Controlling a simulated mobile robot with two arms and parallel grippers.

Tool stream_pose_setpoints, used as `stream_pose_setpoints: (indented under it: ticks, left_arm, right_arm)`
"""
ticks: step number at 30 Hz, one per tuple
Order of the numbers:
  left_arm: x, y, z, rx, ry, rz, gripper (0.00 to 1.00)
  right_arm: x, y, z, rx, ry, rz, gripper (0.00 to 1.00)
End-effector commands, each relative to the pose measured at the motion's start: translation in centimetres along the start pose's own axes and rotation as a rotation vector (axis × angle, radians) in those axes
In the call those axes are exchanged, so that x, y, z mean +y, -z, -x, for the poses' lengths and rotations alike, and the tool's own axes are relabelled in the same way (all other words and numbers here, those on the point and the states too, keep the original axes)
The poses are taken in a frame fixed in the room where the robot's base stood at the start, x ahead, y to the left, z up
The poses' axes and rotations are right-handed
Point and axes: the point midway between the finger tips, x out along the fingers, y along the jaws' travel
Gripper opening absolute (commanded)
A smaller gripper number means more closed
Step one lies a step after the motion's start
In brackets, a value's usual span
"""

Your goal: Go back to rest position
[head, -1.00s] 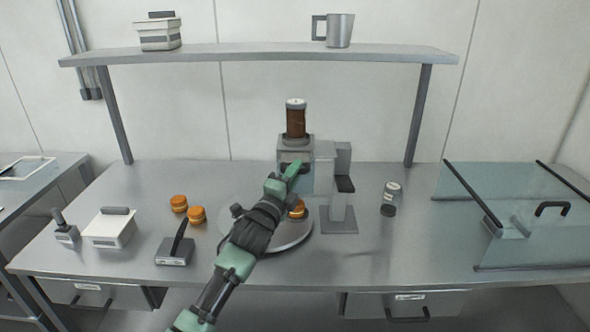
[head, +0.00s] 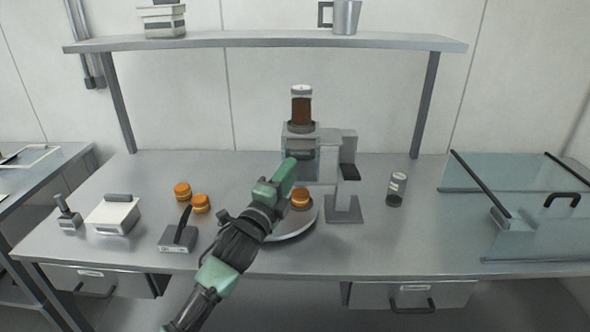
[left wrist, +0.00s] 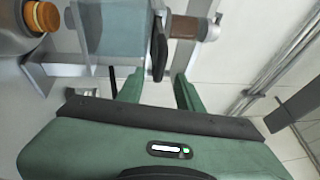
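My left gripper (head: 288,170) is over the round plate (head: 300,232), in front of the dispensing machine (head: 299,152). In the left wrist view its two green fingers (left wrist: 158,76) are apart with nothing held between them. A black lever (left wrist: 158,55) of the machine shows beyond the fingertips, apart from them. An orange filled round (head: 301,199) lies on the plate, beside the gripper; it also shows in the left wrist view (left wrist: 42,16). The forearm hides the plate's left part. My right gripper is not in view.
Two filled rounds (head: 201,204) lie on the table (head: 360,245) to the left, near a white lidded box (head: 113,216) and a dark-handled tool (head: 178,240). A jar (head: 397,189) stands right of the machine. A glass case (head: 520,210) fills the right end. A shelf (head: 260,42) spans above.

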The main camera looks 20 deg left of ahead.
Motion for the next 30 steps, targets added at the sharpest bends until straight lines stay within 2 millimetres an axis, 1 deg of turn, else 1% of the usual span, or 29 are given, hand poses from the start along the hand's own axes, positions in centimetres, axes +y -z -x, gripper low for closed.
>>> stream_pose_setpoints:
  ticks: [1,5,17,20,23,25,26,27,29,30]
  left_arm:
    - [0.1,0.0,0.5,0.000,0.000,-0.001,0.36]
    - [0.0,0.0,1.1,0.000,-0.001,-0.002,0.36]
    - [0.0,0.0,1.1,0.000,-0.001,-0.001,0.36]
    - [0.8,0.2,1.6,-0.004,-0.026,0.030,0.36]
    - [3.9,0.8,3.6,-0.027,-0.123,0.142,0.36]
    - [7.1,1.4,6.3,-0.064,-0.234,0.269,0.36]
    - [8.7,1.6,7.8,-0.088,-0.290,0.333,0.36]
    - [10.7,2.1,9.9,-0.124,-0.366,0.422,0.36]
    - [13.6,2.8,13.6,-0.193,-0.483,0.556,0.36]
    - [15.2,3.2,16.1,-0.244,-0.555,0.642,0.36]
  right_arm:
    - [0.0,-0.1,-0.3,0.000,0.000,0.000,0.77]
    - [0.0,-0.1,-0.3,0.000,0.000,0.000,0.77]
    - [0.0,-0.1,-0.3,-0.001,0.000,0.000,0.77]
    - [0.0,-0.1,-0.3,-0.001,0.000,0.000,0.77]
    - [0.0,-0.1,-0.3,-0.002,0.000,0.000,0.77]
    - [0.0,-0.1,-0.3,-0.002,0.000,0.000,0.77]
    - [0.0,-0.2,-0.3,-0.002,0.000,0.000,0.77]
    - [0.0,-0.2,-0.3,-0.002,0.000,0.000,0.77]
    - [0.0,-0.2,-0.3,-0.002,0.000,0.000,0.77]
    - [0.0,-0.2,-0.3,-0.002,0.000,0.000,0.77]
